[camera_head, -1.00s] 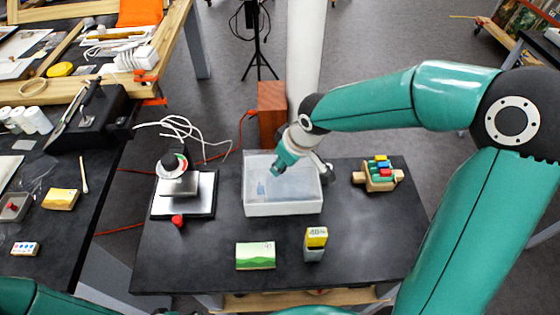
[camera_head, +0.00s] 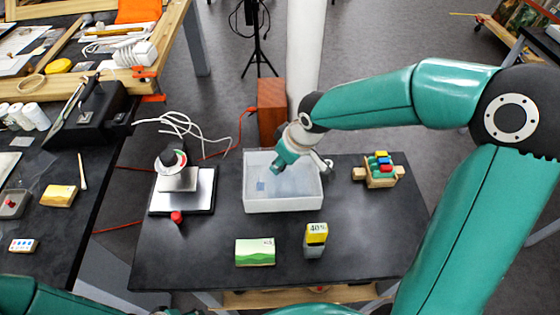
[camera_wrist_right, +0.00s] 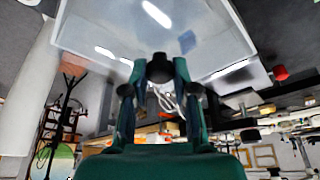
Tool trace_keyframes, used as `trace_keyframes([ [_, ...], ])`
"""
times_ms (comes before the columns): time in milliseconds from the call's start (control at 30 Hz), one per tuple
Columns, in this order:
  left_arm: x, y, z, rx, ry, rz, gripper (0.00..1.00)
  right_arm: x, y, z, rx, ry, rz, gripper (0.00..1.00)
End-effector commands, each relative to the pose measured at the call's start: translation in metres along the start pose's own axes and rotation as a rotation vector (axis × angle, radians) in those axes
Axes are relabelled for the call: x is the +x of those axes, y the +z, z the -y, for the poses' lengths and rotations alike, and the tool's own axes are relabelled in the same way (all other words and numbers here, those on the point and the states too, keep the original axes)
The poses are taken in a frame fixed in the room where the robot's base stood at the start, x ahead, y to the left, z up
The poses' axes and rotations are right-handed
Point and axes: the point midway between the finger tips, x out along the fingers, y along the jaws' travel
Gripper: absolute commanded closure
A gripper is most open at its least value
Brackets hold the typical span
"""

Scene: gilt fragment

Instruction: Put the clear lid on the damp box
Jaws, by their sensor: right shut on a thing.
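The damp box (camera_head: 284,204) is a white, open-topped box near the back middle of the black table in the head view. My right gripper (camera_head: 277,170) points down over its back left part. In the right wrist view, this gripper (camera_wrist_right: 158,75) is shut on the dark knob (camera_wrist_right: 160,68) of the clear lid (camera_wrist_right: 120,35). The lid is a see-through pane with bright reflections, spread over the box opening. A blue patch (camera_head: 261,186) shows through it. I cannot tell whether the lid touches the rim all round. My left gripper is out of view.
Left of the box stands a metal-plated device (camera_head: 182,192) with a red knob. A toy-like block holder (camera_head: 379,170) is on the right. A brown block (camera_head: 271,110) is behind.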

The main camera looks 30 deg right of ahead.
Motion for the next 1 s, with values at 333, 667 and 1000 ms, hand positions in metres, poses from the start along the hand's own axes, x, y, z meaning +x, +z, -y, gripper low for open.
trace_keyframes([
  [333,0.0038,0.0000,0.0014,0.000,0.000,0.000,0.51,0.0032,0.0008,0.0001,0.000,0.000,-0.001,1.00],
  [667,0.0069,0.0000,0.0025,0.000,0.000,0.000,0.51,0.0060,0.0017,0.0003,-0.001,0.000,-0.001,1.00],
  [1000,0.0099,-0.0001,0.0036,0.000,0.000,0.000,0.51,0.0089,0.0027,0.0006,-0.001,-0.001,0.000,1.00],
])
